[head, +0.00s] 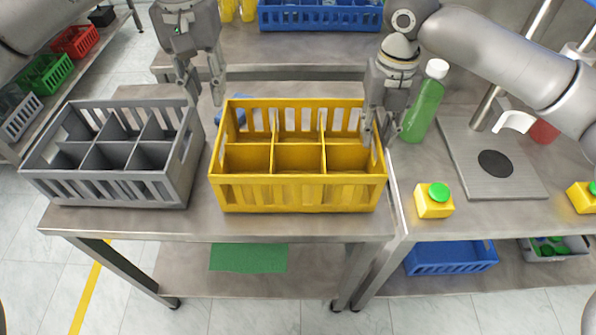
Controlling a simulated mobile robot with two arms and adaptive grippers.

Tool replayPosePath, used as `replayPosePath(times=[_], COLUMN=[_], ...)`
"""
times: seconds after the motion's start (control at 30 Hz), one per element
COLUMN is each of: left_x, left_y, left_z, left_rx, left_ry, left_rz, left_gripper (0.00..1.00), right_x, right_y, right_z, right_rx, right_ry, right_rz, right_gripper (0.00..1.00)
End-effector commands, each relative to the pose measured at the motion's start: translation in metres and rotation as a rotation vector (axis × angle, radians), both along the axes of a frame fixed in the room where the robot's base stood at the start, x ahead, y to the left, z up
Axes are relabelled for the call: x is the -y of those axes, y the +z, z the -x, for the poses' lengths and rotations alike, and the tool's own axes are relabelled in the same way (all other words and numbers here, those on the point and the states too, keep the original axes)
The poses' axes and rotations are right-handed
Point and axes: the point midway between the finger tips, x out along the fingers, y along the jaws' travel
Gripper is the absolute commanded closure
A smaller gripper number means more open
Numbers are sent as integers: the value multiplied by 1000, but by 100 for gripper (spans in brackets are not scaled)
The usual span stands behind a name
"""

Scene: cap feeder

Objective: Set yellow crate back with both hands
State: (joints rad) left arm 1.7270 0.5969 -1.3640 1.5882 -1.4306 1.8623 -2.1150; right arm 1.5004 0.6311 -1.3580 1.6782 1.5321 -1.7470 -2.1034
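The yellow crate (297,194) stands upright on the metal table, just right of the middle of its top. It has several compartments, and they look empty. My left gripper (203,92) is above and behind the crate's left end, beside its back left corner. Its fingers are spread and nothing is between them. My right gripper (381,135) is at the crate's right end, with its fingers around or very close to the right wall. I cannot tell whether the fingers touch the wall.
A grey crate (100,189) with compartments stands close on the left. A green bottle (424,107) is just right of my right gripper. A yellow box with a green button (434,203) and a grey plate (490,180) are on the right table. A blue crate (322,17) stands at the back.

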Motion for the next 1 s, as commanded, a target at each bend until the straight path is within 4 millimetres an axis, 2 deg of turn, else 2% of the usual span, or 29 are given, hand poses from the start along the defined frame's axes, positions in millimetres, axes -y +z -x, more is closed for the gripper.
replayPosePath(times=[0.17,0.5,0.63,0.8,1.0], left_x=[0,0,0,0,0], left_y=[6,5,5,5,5], left_z=[0,0,0,0,0], left_rx=[0,0,0,0,0], left_ry=[0,0,0,0,0], left_rz=[0,0,0,0,0], left_gripper=[73,73,73,73,73], right_x=[0,-1,0,0,0], right_y=[12,81,103,117,120], right_z=[-1,-1,-1,0,0], right_rx=[2,3,1,1,0], right_ry=[-1,0,0,0,1], right_rz=[0,-2,-1,0,0], right_gripper=[73,73,73,73,73])
